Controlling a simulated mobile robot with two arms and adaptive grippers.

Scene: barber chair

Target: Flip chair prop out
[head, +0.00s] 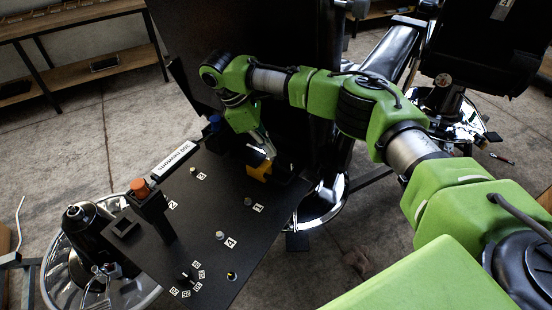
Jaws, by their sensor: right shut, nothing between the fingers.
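A dark barber chair (475,45) with a chrome base (335,200) stands at the right and behind my right arm. I cannot tell which part is the chair prop; a long dark padded piece (392,50) with shiny edges slants out beside the chair. My right gripper (264,150) points down at the far edge of a black panel (225,190). It is shut and holds nothing. A yellow and black piece (259,170) shows right by its tips; contact is unclear. My left gripper is not in view.
The panel carries an orange-topped post (140,188), small knobs and white labels. A dark upright board (200,40) stands behind my right wrist. Another chrome base (75,285) is at lower left. Wooden shelves (70,15) line the back left. The floor at left is mostly clear.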

